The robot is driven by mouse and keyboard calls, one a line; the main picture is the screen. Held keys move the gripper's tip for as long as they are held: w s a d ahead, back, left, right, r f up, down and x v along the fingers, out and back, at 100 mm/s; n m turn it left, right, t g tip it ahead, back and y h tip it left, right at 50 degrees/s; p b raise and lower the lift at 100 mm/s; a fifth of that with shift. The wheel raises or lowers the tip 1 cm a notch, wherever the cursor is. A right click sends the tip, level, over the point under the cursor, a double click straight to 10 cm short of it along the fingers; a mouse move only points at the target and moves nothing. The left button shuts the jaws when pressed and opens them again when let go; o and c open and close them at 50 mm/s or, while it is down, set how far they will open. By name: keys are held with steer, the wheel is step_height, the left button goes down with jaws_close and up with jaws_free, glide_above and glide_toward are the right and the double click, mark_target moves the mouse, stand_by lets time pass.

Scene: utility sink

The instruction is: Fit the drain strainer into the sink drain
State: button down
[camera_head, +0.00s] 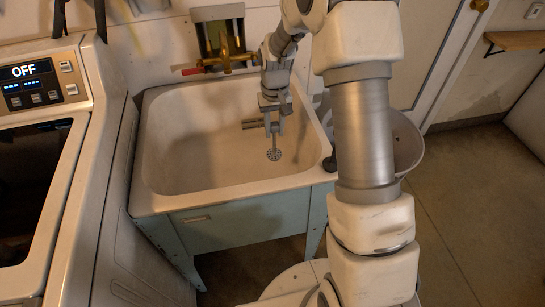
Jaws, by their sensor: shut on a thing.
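The drain strainer (274,154) is a small grey disc with holes and a thin upright stem. My gripper (273,134) points down into the sink basin and is shut on the strainer's stem, with the disc below the fingers. The disc is over the right part of the basin, low down; I cannot tell whether it touches the basin floor. The sink (175,160) is a pale, deep basin. Its drain opening cannot be made out and may lie hidden under the strainer or my gripper.
A brass faucet (226,57) with a red handle is on the wall behind the basin. A white appliance (80,190) stands close on the left. A grey round bin (407,145) stands right of the sink, partly behind my arm. The left part of the basin is empty.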

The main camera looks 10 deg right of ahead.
mark_target(274, 153)
step_height(274, 153, down, 9)
steer(key=b, duration=0.7)
steer(key=shift+f, duration=0.2)
steer(key=shift+r, duration=0.1)
steer(key=shift+f+b, duration=1.85)
steer(key=shift+f, duration=1.1)
steer(key=shift+f+b, duration=0.6)
steer(key=shift+f, duration=0.75)
steer(key=c, duration=0.5)
jaws_free()
